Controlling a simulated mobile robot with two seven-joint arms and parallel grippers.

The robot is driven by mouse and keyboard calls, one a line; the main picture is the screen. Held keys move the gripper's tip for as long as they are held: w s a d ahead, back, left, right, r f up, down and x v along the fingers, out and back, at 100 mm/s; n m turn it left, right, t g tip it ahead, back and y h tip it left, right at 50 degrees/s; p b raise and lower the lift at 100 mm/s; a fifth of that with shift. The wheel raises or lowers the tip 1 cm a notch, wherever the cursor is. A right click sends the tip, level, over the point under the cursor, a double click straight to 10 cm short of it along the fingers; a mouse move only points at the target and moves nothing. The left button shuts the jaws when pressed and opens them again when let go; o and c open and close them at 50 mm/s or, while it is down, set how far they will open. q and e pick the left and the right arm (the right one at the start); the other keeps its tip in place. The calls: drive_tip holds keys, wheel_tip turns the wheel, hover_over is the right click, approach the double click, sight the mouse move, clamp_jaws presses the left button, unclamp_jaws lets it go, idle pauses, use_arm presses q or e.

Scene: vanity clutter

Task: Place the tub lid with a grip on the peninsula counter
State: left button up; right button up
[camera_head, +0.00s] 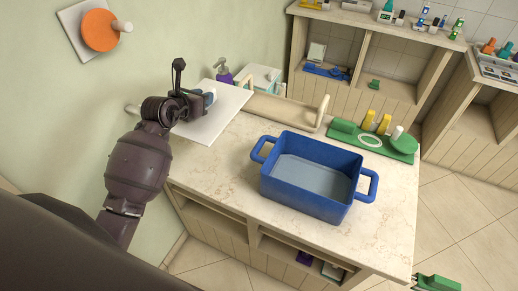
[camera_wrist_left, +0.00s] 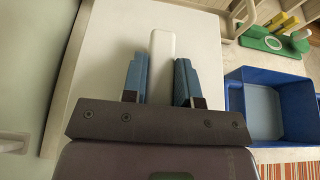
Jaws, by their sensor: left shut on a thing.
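The tub lid is a flat white panel (camera_head: 213,122) with a pale bar-shaped grip; it also shows in the left wrist view (camera_wrist_left: 207,48). My left gripper (camera_head: 204,101) is shut on the grip (camera_wrist_left: 162,50), which stands between its blue fingers in the wrist view. The lid is at the far left end of the marble-topped peninsula counter (camera_head: 235,175), close to the wall. I cannot tell whether it touches the counter. My right gripper is not in view.
A blue two-handled tub (camera_head: 300,203) stands mid-counter. Behind it are a beige tray (camera_head: 280,112) with upright handles and a green tray (camera_head: 350,137) holding yellow items. A purple bottle (camera_head: 223,76) stands behind the lid. Counter is clear left and right of the tub.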

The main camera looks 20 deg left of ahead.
use_arm(q)
wheel_tip(320, 180, down, 16)
drive_tip(key=shift+f+b, duration=0.2)
drive_tip(key=shift+b, duration=0.55)
wheel_tip(320, 180, down, 4)
drive_tip(key=shift+w+r+b, duration=0.1)
drive_tip(key=shift+r+b, duration=0.1)
drive_tip(key=shift+b, duration=0.2)
drive_tip(key=shift+f, duration=0.2)
drive_tip(key=o, duration=0.9)
drive_tip(key=shift+o, duration=0.2)
